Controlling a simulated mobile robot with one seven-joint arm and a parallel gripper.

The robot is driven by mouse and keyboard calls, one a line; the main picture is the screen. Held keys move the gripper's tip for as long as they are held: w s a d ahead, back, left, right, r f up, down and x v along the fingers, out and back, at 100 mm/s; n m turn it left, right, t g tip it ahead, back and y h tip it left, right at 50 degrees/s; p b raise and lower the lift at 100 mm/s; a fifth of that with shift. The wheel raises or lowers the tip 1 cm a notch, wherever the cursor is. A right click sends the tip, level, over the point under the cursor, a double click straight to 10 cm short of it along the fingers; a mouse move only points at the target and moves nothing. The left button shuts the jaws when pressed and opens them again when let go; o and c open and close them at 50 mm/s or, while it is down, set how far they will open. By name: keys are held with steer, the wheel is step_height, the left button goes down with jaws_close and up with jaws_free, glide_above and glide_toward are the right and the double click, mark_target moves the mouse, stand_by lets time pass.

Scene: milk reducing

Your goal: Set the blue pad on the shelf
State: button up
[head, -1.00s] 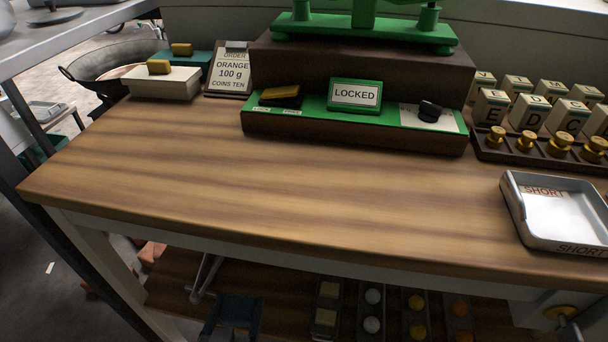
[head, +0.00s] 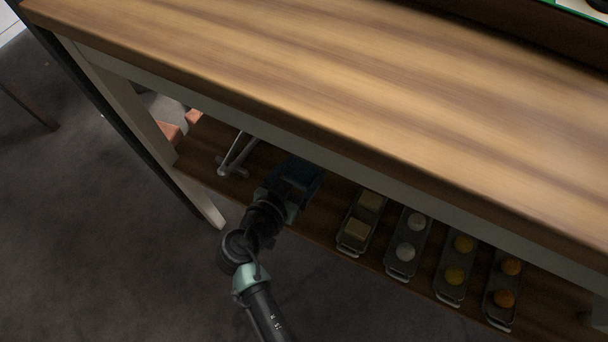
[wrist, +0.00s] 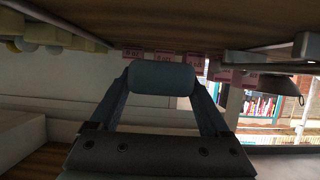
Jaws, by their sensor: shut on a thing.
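The blue pad (head: 300,174) shows dark blue at the lower shelf (head: 205,158), under the worktop's front edge. In the wrist view it is a rounded blue-grey block (wrist: 162,77) between my two fingers. My gripper (head: 284,196) reaches in from the front and is shut on the pad. It also shows in the wrist view (wrist: 162,85), with a finger on each side of the pad. I cannot tell whether the pad rests on the shelf or is held just above it.
The worktop (head: 330,75) overhangs the shelf closely. A metal bracket-like tool (head: 236,158) lies left of the pad. A tray with pale blocks (head: 357,225) stands close on its right, then trays with white (head: 408,240), yellow (head: 455,268) and orange balls (head: 505,290). A table leg (head: 150,140) stands at left.

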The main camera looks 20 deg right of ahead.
mark_target(302, 180)
steer(key=shift+f+b, duration=0.7)
steer(key=shift+f, duration=1.2)
steer(key=shift+f, duration=0.15)
steer(key=o, duration=1.3)
steer(key=p+v, duration=0.3)
steer(key=v, duration=0.9)
